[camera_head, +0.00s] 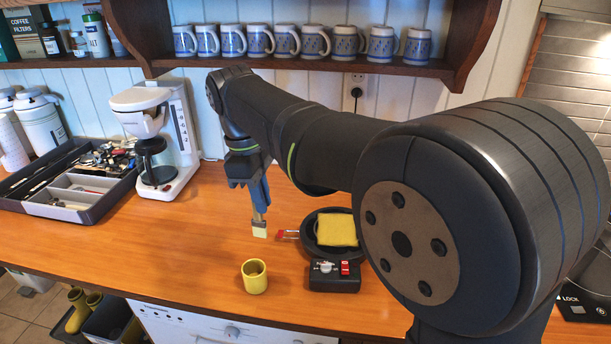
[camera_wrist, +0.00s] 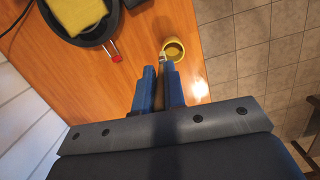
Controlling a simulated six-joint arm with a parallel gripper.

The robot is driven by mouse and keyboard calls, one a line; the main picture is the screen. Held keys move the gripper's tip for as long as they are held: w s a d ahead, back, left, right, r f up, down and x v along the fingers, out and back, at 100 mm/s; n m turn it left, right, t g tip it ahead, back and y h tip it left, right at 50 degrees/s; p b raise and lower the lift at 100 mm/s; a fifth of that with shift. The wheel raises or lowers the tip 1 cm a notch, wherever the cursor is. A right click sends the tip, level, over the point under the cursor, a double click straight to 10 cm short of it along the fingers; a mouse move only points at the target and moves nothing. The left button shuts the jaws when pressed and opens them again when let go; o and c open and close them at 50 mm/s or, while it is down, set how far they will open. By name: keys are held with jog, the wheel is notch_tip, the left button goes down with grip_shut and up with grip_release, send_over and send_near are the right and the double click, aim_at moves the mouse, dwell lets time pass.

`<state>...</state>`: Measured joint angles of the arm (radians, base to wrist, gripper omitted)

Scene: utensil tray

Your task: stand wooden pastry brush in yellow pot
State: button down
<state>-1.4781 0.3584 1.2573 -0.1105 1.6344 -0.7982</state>
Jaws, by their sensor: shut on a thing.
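My gripper (camera_head: 261,203) is shut on the wooden pastry brush and points down above the counter. The brush's pale bristle end (camera_head: 259,230) hangs below the fingers, and most of its handle is hidden between them. The yellow pot (camera_head: 254,280) stands upright on the counter, nearer the front edge than the brush in the head view. In the wrist view the pot (camera_wrist: 181,45) shows just beyond the fingertips, and the brush (camera_wrist: 160,72) shows between the blue fingers, its tip close to the pot's rim. The pot and the brush look apart in the head view.
A black pan (camera_head: 313,246) with a yellow cloth (camera_head: 337,230) lies right of the brush. A small black box (camera_head: 334,284) with a red part is right of the pot. A coffee maker (camera_head: 155,135) and utensil tray (camera_head: 84,213) stand left. The counter left of the pot is clear.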

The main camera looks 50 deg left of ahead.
notch_tip(320, 180, down, 12)
jog(key=s+n, duration=0.1)
jog(key=s, duration=0.1)
jog(key=shift+s+a+f, duration=0.2)
jog(key=shift+a+f, duration=0.05)
dwell(1.0)
jog(key=c, duration=1.4)
grip_release()
notch_tip(320, 180, up, 17)
jog(key=s+a, duration=0.2)
jog(key=shift+r, duration=0.15)
